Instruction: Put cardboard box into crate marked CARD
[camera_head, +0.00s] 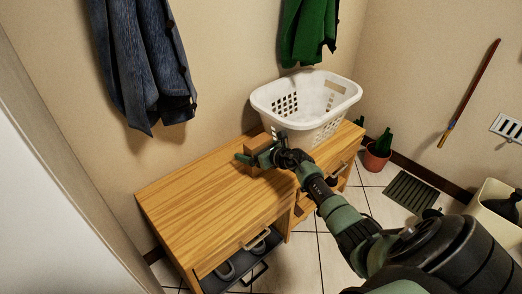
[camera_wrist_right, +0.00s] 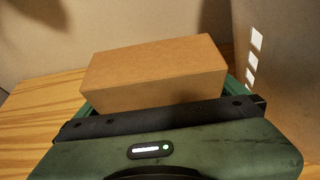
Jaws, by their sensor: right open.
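A brown cardboard box (camera_head: 256,143) sits on the wooden cabinet top, close to the front left of the white basket. It also shows large in the right wrist view (camera_wrist_right: 155,68). My right gripper (camera_head: 262,152) is at the box, and its green fingers show at both sides of the box in the right wrist view. The jaws are open; whether a finger touches the box I cannot tell. My left gripper is out of view. No crate with a readable CARD mark shows.
A white laundry basket (camera_head: 306,107) stands on the right of the wooden cabinet (camera_head: 205,197), right beside the box. The cabinet's left top is clear. A cream bin (camera_head: 488,194) with a dark item, a dark mat (camera_head: 411,192) and a potted plant (camera_head: 377,158) are at right.

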